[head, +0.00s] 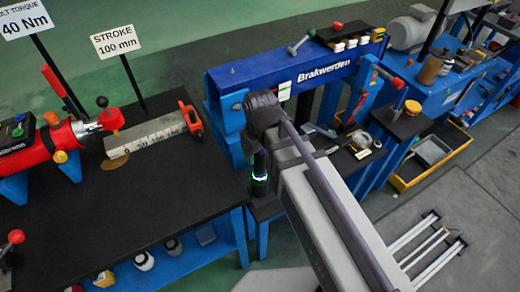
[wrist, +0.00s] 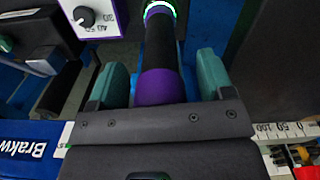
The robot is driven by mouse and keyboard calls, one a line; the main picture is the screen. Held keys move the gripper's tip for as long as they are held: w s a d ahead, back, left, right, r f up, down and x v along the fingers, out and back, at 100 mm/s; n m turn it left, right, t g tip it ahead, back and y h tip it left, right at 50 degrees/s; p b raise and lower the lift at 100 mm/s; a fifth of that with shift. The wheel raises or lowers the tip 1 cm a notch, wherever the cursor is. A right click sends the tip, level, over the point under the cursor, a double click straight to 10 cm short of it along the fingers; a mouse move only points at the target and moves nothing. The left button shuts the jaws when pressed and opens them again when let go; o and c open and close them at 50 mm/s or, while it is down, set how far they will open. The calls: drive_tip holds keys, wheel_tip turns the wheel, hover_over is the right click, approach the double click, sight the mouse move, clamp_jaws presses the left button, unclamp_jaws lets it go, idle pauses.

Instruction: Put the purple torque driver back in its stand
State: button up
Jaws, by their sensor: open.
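The purple torque driver (wrist: 160,88) shows in the wrist view as a black shaft with a purple band near my gripper and a glowing white-green ring at its far end. My gripper (wrist: 159,85) is open, its two teal fingers on either side of the driver with gaps visible. In the head view a dark upright cylinder with a glowing ring, apparently the driver (head: 259,184), shows beside the blue frame. My arm hides my gripper there. I cannot tell which holder, if any, bears the driver. A white dial panel with a purple edge (wrist: 98,16) is at upper left in the wrist view.
A blue Brakwerden beam (head: 300,72) stands close behind my arm. A black-topped bench (head: 150,200) at left holds a red machine (head: 60,140) and a ruled block (head: 150,132). A tool bench (head: 445,90) stands at right.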

drive_tip(key=shift+r+p, duration=2.45)
drive_tip(key=shift+r, duration=0.05)
wheel_tip(320, 180, up, 11)
drive_tip(key=p, duration=1.1)
drive_tip(key=s+d+m, duration=0.3)
drive_tip(key=d+m, duration=0.4)
drive_tip(key=d, duration=0.7)
